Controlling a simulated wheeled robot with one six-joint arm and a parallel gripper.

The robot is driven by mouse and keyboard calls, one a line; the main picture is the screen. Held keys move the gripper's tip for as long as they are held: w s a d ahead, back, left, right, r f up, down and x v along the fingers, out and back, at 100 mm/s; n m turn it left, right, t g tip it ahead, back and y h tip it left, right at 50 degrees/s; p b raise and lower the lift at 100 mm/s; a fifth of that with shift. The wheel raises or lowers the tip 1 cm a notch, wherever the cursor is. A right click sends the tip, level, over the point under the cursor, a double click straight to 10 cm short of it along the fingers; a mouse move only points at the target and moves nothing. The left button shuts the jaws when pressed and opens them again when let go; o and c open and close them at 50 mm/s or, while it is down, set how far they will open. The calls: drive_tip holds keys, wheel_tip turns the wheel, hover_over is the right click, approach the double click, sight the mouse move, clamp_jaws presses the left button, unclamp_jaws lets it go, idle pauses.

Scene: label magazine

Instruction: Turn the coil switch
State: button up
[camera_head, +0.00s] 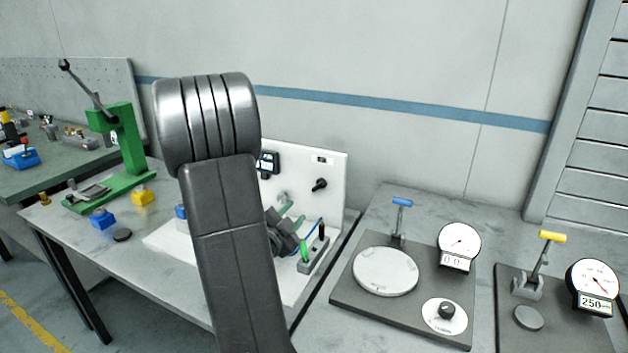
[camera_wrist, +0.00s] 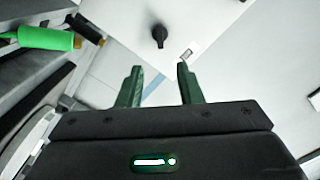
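A black rotary knob (camera_head: 319,184), which looks like the coil switch, sits on the upright white panel (camera_head: 335,165). In the wrist view the knob (camera_wrist: 159,36) lies ahead of my gripper, roughly centred between the fingers in the picture. My gripper (camera_wrist: 160,70) is open, its two green fingers apart with nothing between them. The fingers do not touch the knob. In the head view my gripper (camera_head: 293,214) is below and left of the knob, partly hidden by my arm.
A green-handled probe (camera_head: 305,250) stands in a holder below my gripper; a green handle (camera_wrist: 46,38) shows at left in the wrist view. A dark meter (camera_head: 269,163) is left of the knob. A blue-levered gauge plate (camera_head: 345,293) is on the right bench.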

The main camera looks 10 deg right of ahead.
sight(318, 188)
drive_tip(key=p+x, duration=0.3)
drive_tip(key=x, duration=1.1)
drive_tip(key=shift+s+d+r, duration=0.15)
drive_tip(key=shift+d, duration=0.05)
clamp_jaws()
